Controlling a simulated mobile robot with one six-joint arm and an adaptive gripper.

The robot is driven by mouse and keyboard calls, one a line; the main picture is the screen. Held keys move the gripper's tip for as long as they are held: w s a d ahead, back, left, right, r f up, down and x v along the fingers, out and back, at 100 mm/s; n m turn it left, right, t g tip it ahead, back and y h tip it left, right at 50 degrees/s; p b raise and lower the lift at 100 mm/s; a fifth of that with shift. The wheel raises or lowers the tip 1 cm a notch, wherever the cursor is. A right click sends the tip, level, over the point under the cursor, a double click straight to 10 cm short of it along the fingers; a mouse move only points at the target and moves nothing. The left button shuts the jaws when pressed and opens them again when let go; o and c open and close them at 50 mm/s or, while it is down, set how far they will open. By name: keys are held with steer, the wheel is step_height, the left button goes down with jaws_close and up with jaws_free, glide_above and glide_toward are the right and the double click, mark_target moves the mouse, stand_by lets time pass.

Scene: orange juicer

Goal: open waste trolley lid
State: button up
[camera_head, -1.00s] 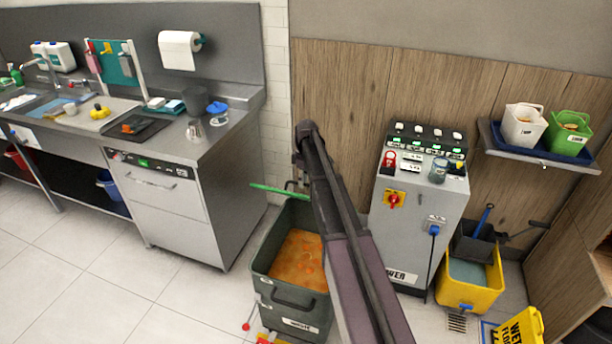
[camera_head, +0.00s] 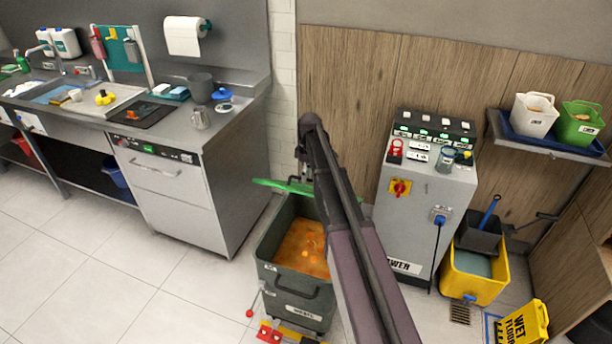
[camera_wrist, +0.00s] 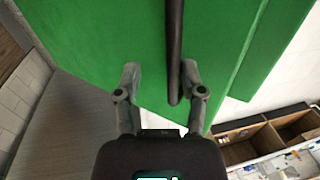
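The waste trolley (camera_head: 290,291) is a dark grey-green bin on the floor, with orange waste inside it. Its green lid (camera_head: 283,186) shows as a narrow strip, standing up at the back rim, and the bin's top is uncovered. In the wrist view the lid (camera_wrist: 90,45) fills the upper picture, with a dark bar-shaped handle (camera_wrist: 174,50) across it. My gripper (camera_wrist: 160,78) is open, its fingers on either side of the handle's end, nearer the right finger; contact is unclear. In the head view the gripper is mostly hidden behind my arm.
A grey power cabinet (camera_head: 425,205) stands right of the trolley, and a steel counter with an under-counter machine (camera_head: 170,205) stands left. A yellow mop bucket (camera_head: 475,285) and a wet floor sign (camera_head: 522,325) are at the right. Floor at front left is clear.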

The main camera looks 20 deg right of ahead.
steer(key=w+d+r+p, duration=0.7)
steer(key=w+r+p, duration=0.2)
steer(key=w, duration=0.1)
steer(key=shift+r, duration=0.35)
stand_by(1.9)
steer(key=shift+s, duration=0.1)
stand_by(0.5)
steer(key=s+a+m, duration=0.1)
steer(key=s+a, duration=0.2)
steer(key=s, duration=0.3)
steer(key=s+a+m, duration=0.2)
steer(key=s, duration=0.4)
steer(key=s+a+m, duration=0.1)
steer(key=s+a, duration=0.2)
steer(key=s, duration=0.3)
steer(key=shift+s+a+f+m+t+h, duration=0.15)
steer(key=shift+a+m+t+h, duration=0.15)
steer(key=shift+a+m+t, duration=0.1)
steer(key=s+a+m, duration=0.3)
steer(key=s, duration=0.6)
steer(key=s+a+m+t, duration=0.1)
steer(key=s+a+m, duration=0.2)
steer(key=s, duration=0.7)
steer(key=shift+s+h, duration=0.25)
steer(key=shift+h, duration=0.05)
jaws_close()
